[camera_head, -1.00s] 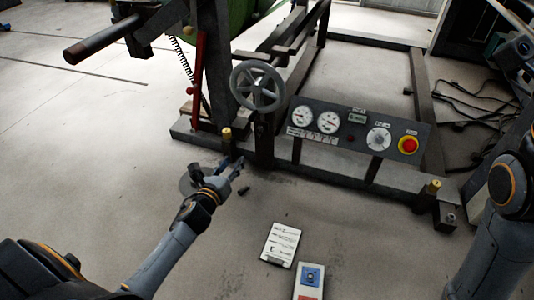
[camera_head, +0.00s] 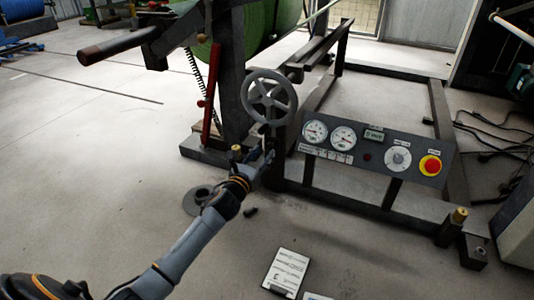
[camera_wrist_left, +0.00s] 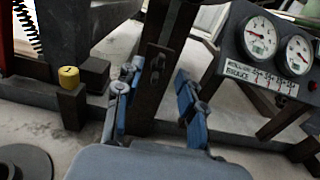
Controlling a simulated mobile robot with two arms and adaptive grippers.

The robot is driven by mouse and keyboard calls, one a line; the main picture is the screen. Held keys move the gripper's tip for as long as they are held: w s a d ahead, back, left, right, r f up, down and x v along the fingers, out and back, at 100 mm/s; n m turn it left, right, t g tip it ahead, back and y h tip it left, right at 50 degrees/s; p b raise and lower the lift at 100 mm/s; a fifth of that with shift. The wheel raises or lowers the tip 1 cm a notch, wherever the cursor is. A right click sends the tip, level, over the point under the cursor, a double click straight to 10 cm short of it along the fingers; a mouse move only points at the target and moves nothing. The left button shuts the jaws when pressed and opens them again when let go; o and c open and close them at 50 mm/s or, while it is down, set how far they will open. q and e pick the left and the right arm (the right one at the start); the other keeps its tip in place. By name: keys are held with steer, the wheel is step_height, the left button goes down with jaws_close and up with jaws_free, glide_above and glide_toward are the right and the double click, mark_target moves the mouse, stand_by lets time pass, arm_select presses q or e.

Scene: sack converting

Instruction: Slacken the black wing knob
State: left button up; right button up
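The black wing knob (camera_wrist_left: 157,62) appears as a small dark shape on the upright dark post (camera_wrist_left: 165,35) in the left wrist view. Dark on dark, its wings are hard to make out. My left gripper (camera_head: 264,160) is in front of this post, low down. In the left wrist view its two blue-padded fingers (camera_wrist_left: 157,92) are spread, with the post and knob between and beyond them. Nothing is held. My right gripper is out of view.
A panel with gauges and a red stop button (camera_head: 430,165) stands right of the post. A yellow-topped peg (camera_wrist_left: 69,77) and a red lever (camera_head: 211,90) are to the left. A round dark disc (camera_head: 197,199) and a clipboard (camera_head: 287,272) lie on the floor.

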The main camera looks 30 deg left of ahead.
mark_target(268, 147)
arm_select(q)
steer(key=shift+w+a+b, duration=0.15)
steer(key=shift+w+b, duration=0.55)
steer(key=shift+w, duration=1.25)
jaws_close()
